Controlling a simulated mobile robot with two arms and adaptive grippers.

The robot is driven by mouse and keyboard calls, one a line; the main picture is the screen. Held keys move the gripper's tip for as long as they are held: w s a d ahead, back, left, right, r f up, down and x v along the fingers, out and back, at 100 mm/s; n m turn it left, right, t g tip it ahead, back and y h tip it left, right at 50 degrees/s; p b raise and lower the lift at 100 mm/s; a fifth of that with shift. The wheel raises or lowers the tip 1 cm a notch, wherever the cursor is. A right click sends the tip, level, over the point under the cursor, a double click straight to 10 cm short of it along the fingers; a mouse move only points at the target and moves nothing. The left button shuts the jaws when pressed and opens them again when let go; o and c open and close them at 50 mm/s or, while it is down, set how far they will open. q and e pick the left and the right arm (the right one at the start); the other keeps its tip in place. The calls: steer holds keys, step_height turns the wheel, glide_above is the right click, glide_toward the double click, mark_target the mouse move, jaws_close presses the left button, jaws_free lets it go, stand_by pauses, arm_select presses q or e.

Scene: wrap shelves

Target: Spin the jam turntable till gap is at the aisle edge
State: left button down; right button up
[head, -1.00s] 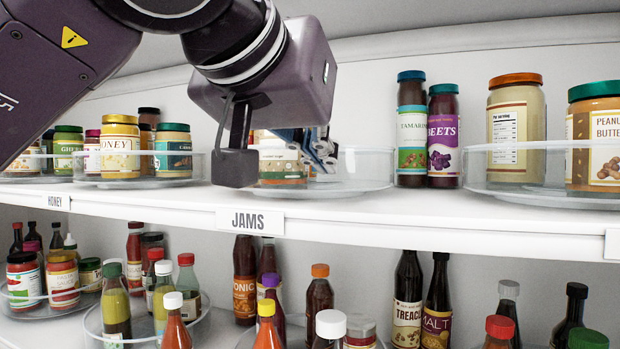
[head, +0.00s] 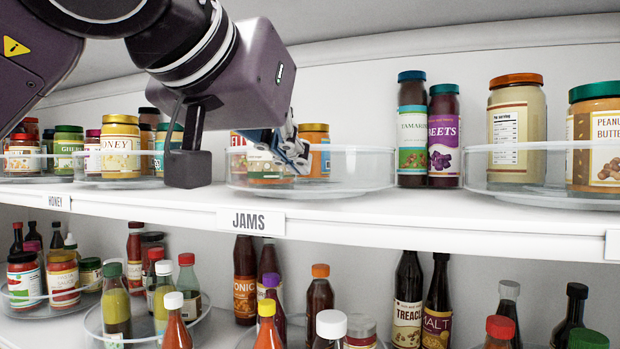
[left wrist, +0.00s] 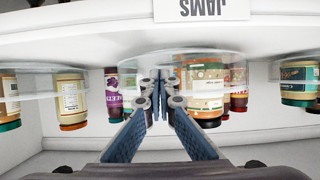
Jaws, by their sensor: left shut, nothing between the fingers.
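The jam turntable (head: 350,170) is a clear round tray with a low wall, behind the JAMS label (head: 251,221) on the upper shelf. Jars stand in its left and back part, including an orange-lidded jar (head: 315,141); its right part looks bare. My left gripper (head: 290,150) is shut and empty, its fingers reaching over the wall among the jars; my wrist hides some of them. In the left wrist view, which is upside down, the fingers (left wrist: 163,82) overlap the turntable wall (left wrist: 222,62), beside a jar with a patterned label (left wrist: 204,90). Contact is unclear.
The honey turntable (head: 90,183) stands to the left. A tamarind jar (head: 411,130) and a beets jar (head: 444,135) stand close on the right, before another turntable (head: 500,190). The lower shelf is crowded with bottles. The shelf's front strip is clear.

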mark_target(277, 165)
arm_select(q)
steer(key=shift+a, duration=0.55)
steer(key=shift+w+a, duration=0.25)
steer(key=shift+a, duration=0.85)
steer(key=shift+w+a+p, duration=0.25)
steer(key=shift+a, duration=0.3)
steer(key=shift+w+a+p, duration=0.2)
steer(key=shift+a, duration=0.35)
